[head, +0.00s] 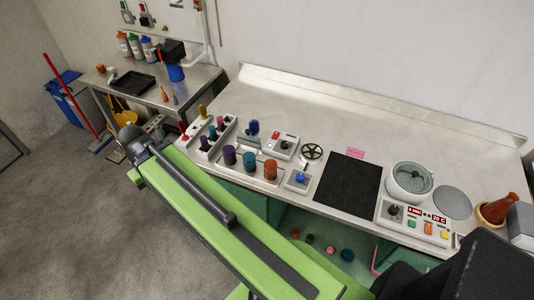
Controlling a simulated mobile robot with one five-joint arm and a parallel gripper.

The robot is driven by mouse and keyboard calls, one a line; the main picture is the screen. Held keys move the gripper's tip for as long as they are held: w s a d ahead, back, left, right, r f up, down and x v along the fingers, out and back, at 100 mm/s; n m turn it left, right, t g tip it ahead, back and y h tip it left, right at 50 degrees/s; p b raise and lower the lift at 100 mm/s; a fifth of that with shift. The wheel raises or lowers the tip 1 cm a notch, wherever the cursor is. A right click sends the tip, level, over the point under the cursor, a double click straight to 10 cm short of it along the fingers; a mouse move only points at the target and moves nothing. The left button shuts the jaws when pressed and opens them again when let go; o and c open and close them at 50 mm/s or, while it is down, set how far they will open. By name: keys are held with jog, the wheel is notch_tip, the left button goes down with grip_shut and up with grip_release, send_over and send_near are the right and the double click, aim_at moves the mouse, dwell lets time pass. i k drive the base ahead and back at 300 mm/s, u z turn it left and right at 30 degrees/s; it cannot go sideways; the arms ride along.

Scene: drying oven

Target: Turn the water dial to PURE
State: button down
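I cannot tell for sure which control is the water dial; no PURE marking is readable. A dark round knob (393,210) sits on the white control panel (415,224) at the right front of the bench, left of red displays. A white box with a blue-topped control (299,178) stands near the bench's front edge. A dark spoked wheel (311,151) lies behind it. Small boxes with controls (145,18) hang on the back wall, too small to read. My green arm crosses the foreground. No gripper fingers can be made out.
The steel bench (390,130) holds a rack with coloured jars (229,155), a black mat (347,184), a round white basin (409,182) and a red-brown cone (500,209). A side table (150,95) stands left, near a red-handled broom (75,95). Grey floor (60,220) is clear at left.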

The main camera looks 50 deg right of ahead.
aim_at(299, 177)
jog(key=z, duration=4.15)
jog(key=i, duration=0.1)
jog(key=u, duration=2.75)
jog(key=k, duration=1.3)
jog(key=u, duration=0.95)
jog(key=i, duration=0.6)
jog(key=z, duration=0.05)
